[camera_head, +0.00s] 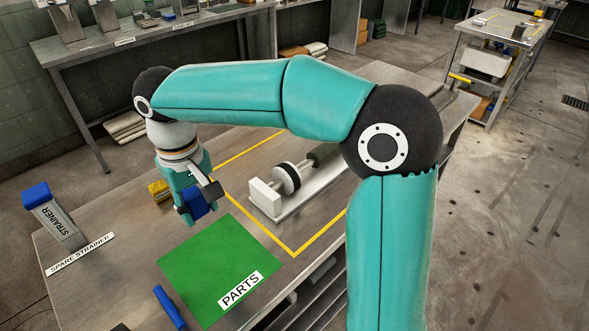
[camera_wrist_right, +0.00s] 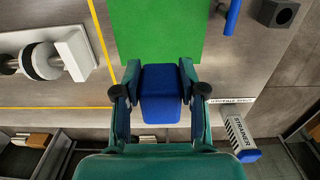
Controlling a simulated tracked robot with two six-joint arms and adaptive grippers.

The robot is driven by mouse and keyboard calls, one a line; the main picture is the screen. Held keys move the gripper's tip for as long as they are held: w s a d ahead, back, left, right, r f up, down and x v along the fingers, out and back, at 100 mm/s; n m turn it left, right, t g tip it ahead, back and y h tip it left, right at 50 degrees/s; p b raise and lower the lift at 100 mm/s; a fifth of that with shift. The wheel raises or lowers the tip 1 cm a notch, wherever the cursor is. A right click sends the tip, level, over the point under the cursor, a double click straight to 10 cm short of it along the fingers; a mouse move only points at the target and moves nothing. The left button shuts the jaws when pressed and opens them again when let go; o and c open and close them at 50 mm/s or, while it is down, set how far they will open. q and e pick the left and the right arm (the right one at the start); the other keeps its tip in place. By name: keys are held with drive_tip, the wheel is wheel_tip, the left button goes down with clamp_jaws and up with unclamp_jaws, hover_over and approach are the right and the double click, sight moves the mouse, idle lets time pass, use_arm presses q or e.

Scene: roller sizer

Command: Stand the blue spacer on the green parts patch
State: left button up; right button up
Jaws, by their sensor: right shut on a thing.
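My right gripper (camera_head: 200,204) is shut on the blue spacer (camera_head: 194,201), a blue block held between the fingers and partly hidden by them in the head view. The right wrist view shows the spacer (camera_wrist_right: 161,82) between both fingertips (camera_wrist_right: 161,90). The green parts patch (camera_head: 213,262) lies flat on the bench, with a white PARTS label at its near edge. The gripper is near the patch's far left edge in the head view. In the wrist view the bare patch (camera_wrist_right: 155,30) lies just beyond the spacer. The height of the spacer above the bench is hard to tell. My left gripper is not in view.
A grey, blue-topped strainer (camera_head: 58,220) stands at the bench's left. A yellow block (camera_head: 160,191) sits behind the gripper. A blue rod (camera_head: 169,307) lies beside the patch. A white roller fixture (camera_head: 290,188) stands inside yellow lines. A dark holed block (camera_wrist_right: 279,13) is beyond the rod.

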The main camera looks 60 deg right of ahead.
sight(223, 269)
drive_tip(key=f, duration=0.9)
drive_tip(key=f+b, duration=0.1)
drive_tip(key=f, duration=0.9)
drive_tip(key=shift+s+d+f, duration=0.1)
drive_tip(key=shift+s+f, duration=0.1)
drive_tip(key=shift+f, duration=0.05)
drive_tip(key=shift+f, duration=0.2)
drive_tip(key=o, duration=1.1)
drive_tip(key=shift+r, duration=0.1)
drive_tip(key=shift+o, duration=0.2)
wheel_tip(223, 269, up, 12)
drive_tip(key=shift+r, duration=0.15)
drive_tip(key=shift+p, duration=0.3)
